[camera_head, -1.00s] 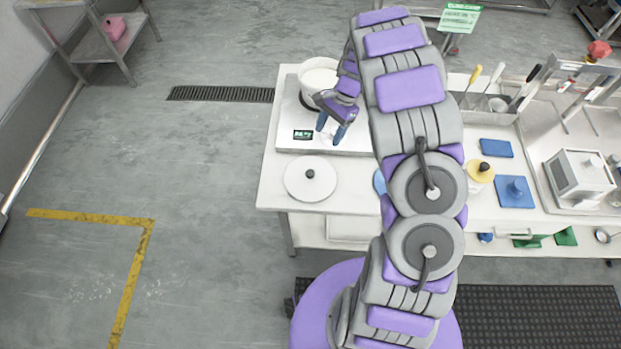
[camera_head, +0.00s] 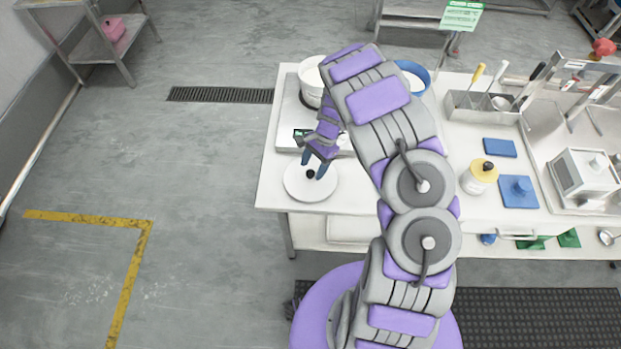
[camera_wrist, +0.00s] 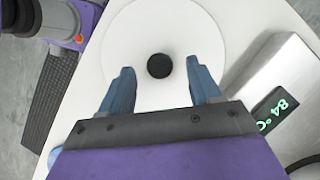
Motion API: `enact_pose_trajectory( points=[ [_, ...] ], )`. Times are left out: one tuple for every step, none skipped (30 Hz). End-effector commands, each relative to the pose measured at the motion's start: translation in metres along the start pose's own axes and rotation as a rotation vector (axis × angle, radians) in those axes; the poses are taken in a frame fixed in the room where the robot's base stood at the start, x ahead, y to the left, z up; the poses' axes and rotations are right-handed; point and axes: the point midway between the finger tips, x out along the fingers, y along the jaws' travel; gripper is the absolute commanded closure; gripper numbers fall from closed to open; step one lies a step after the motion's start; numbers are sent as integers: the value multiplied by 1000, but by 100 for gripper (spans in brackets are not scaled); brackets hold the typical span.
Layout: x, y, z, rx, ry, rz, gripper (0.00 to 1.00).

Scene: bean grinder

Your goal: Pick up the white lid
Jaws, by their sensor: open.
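The white lid (camera_head: 304,190) is a round disc with a black knob (camera_head: 310,174), lying flat near the left front corner of the white table. My gripper (camera_head: 314,172) is open above the lid. In the wrist view the lid (camera_wrist: 165,30) fills the top middle. Its black knob (camera_wrist: 160,66) sits centred between the two blue fingertips of my gripper (camera_wrist: 162,76), slightly beyond them, with a gap on both sides. Nothing is held.
A white pot (camera_head: 312,78) stands on the silver hotplate behind the lid; its green display (camera_wrist: 272,110) shows in the wrist view. Floor left of the table is clear.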

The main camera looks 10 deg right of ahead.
Motion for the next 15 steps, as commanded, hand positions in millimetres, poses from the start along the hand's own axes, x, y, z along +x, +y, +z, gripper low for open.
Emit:
enact_pose_trajectory(
  points=[
    [7, 0, 0, 1, -2, 1, 37],
    [10, 0, 0, 1, -2, 0, 37],
    [13, 0, 0, 0, -2, 0, 37],
    [14, 0, 0, -1, -2, 1, 37],
    [15, 0, 0, -1, -2, 1, 37],
    [16, 0, 0, -1, -2, 0, 37],
    [16, 0, 0, -1, -2, 0, 37],
    [16, 0, 0, -1, -2, 0, 37],
    [16, 0, 0, -1, -1, 0, 37],
    [16, 0, 0, -1, -1, -1, 37],
    [16, 0, 0, -1, -1, -1, 37],
    [16, 0, 0, -1, -1, -1, 38],
    [16, 0, 0, -1, -1, -1, 41],
    [16, 0, 0, -1, -1, -1, 44],
    [16, 0, 0, -1, -1, -1, 48]
  ],
)
